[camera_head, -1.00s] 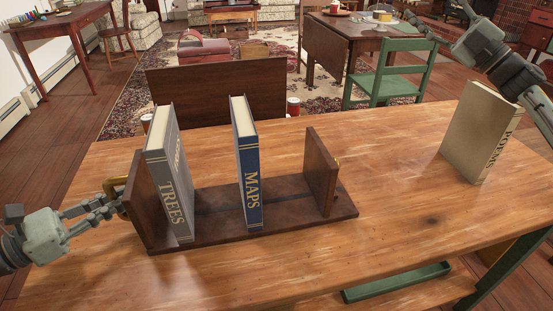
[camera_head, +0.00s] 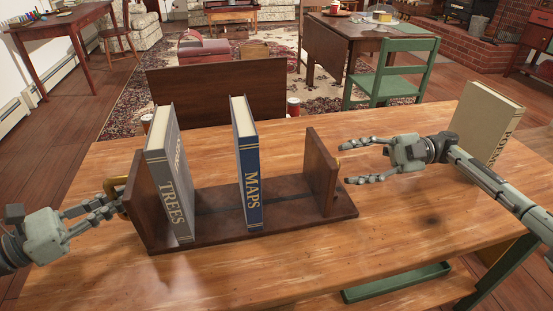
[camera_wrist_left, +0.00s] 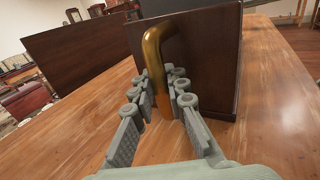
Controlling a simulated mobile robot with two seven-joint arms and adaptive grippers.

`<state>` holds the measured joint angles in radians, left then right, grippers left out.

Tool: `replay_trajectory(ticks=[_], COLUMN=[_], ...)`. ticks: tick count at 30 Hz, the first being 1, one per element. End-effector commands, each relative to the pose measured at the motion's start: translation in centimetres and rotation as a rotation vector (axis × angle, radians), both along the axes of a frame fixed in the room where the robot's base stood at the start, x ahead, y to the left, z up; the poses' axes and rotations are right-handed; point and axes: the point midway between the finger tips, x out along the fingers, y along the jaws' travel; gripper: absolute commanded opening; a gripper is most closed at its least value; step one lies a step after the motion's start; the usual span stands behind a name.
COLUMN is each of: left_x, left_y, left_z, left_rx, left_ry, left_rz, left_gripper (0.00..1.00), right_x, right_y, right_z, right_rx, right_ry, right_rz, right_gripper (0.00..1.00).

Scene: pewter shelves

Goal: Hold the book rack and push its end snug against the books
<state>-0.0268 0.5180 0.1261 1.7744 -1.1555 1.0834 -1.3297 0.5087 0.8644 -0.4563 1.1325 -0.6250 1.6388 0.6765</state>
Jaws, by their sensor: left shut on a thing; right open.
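The dark wooden book rack (camera_head: 292,208) lies on the table, with an upright end at each side. A grey TREES book (camera_head: 174,190) leans slightly near its left end. A blue MAPS book (camera_head: 250,180) stands mid-rack, with gaps on both sides of it. The right end (camera_head: 320,172) stands apart from MAPS. My left gripper (camera_head: 118,203) is shut on the brass handle of the left end; the handle (camera_wrist_left: 154,62) shows between its fingers in the left wrist view. My right gripper (camera_head: 345,163) is open, its fingertips close to the right end's outer face; contact is unclear.
A tan book (camera_head: 482,118) stands at the table's right, partly behind my right arm. The wooden table (camera_head: 390,245) is clear in front of the rack. A dark wooden panel (camera_head: 215,90) rises beyond the table's far edge, and a green chair (camera_head: 395,75) stands farther back.

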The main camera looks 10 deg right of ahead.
Motion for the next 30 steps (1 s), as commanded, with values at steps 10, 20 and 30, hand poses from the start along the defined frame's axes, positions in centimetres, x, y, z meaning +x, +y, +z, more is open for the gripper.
replay_trajectory(ticks=[10, 20, 30], left_x=[0.0, 0.0, 0.0], left_y=[0.0, 0.0, 0.0], left_z=[0.0, 0.0, 0.0], left_rx=[0.0, 0.0, -0.001], left_ry=[-0.001, 0.0, 0.0], left_rz=[0.001, 0.001, 0.001], left_gripper=[0.0, 0.0, 0.0], right_x=[0.0, 0.0, 0.0], right_y=[3.9, 4.0, 4.0], right_z=[0.1, 0.0, 0.0], right_rx=[0.001, 0.001, 0.001], right_ry=[-0.002, -0.001, -0.001], right_rz=[-0.003, -0.004, -0.004], right_gripper=[0.49, 0.42, 0.0])
